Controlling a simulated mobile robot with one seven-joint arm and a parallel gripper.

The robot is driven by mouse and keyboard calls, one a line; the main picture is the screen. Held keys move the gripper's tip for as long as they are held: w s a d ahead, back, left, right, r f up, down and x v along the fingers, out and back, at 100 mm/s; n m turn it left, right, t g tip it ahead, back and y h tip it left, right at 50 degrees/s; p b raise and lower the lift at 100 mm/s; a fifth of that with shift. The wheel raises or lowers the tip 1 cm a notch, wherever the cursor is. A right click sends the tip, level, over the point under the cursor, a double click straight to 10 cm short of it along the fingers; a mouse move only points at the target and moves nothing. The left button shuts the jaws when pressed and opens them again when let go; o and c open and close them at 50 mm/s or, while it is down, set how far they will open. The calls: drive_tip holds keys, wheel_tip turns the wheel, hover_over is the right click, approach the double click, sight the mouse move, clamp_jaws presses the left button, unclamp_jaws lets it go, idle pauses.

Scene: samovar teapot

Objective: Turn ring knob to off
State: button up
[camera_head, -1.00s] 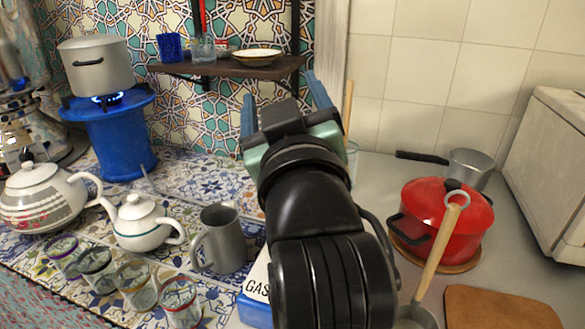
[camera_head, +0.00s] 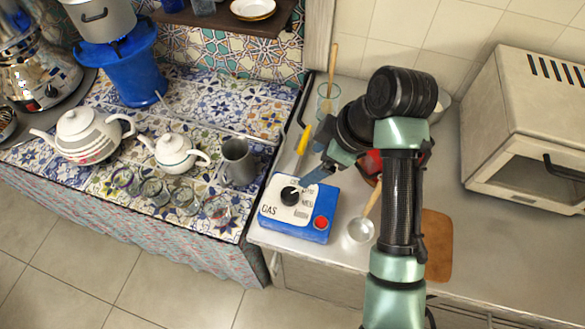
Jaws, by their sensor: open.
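The ring knob (camera_head: 290,195) is a round black dial with a light pointer mark. It sits on the white label of the blue GAS box (camera_head: 311,234), near the counter's front left. The label bears printed words, one seeming to read MED; I cannot tell which setting the pointer marks. My gripper (camera_head: 312,176) is open and reaches down from the right, just behind and to the right of the knob. One blue finger shows clearly, its tip close to the knob; contact is unclear. The other finger is hard to make out.
A red button (camera_head: 321,222) is on the box. A yellow-handled tool (camera_head: 303,137) is just behind it. A ladle (camera_head: 361,229) lies to the right. A grey mug (camera_head: 238,161) and glasses stand left. My arm mostly hides the red pot (camera_head: 369,164).

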sight(290, 194)
drive_tip(key=shift+g, duration=0.5)
drive_tip(key=x, duration=0.4)
drive_tip(key=s+p+x, duration=0.1)
drive_tip(key=x, duration=0.3)
drive_tip(key=p+x, duration=0.1)
drive_tip(key=x, duration=0.3)
drive_tip(key=shift+s+f, duration=0.2)
drive_tip(key=shift+s, duration=0.1)
drive_tip(key=shift+d, duration=0.1)
clamp_jaws()
